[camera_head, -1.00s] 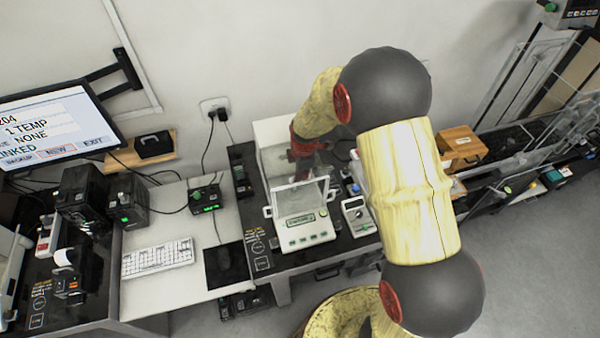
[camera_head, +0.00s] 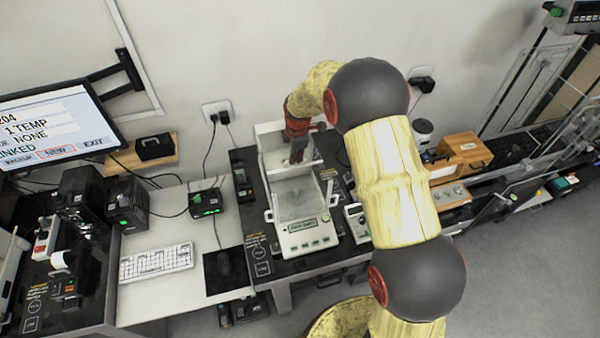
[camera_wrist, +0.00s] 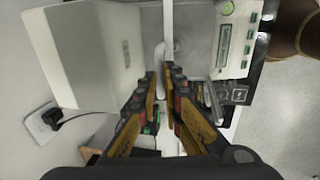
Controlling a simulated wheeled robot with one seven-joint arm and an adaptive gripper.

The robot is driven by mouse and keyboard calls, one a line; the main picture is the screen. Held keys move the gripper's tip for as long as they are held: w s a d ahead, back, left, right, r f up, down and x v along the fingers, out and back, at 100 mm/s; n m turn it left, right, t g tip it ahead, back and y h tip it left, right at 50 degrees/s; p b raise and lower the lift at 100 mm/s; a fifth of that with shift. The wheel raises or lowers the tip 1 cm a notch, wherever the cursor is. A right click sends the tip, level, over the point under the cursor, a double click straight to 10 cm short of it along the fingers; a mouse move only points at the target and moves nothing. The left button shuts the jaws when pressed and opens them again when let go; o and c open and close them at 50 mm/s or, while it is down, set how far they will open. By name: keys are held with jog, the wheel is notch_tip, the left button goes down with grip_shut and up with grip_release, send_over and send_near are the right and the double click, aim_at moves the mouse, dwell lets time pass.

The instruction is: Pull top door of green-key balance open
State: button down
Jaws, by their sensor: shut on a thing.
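The balance with a green key stands on the dark table, with its front panel and display (camera_head: 308,236) facing me and the green key (camera_head: 325,218) at its right. Its glass chamber (camera_head: 303,202) lies behind the panel. My gripper (camera_head: 298,155) is over the chamber's back part, by the white rear housing (camera_head: 268,140), and partly hides the top door. In the wrist view my gripper (camera_wrist: 164,74) is shut, its fingertips at a pale handle (camera_wrist: 162,52) that looks like the top door's. The fingers hide part of the handle. The display also shows there (camera_wrist: 224,45).
A small device (camera_head: 355,222) stands close to the balance's right. A wooden box (camera_head: 463,151) is farther right. The wall is close behind.

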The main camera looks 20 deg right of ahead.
jog(key=b, duration=0.1)
send_over(289, 149)
jog(key=s, duration=0.1)
jog(key=c, duration=2)
grip_release()
jog(key=shift+s, duration=0.1)
jog(key=shift+c, duration=0.2)
jog(key=shift+o, duration=0.6)
notch_tip(289, 149, up, 12)
jog(key=s, duration=0.2)
jog(key=shift+s+f, duration=0.15)
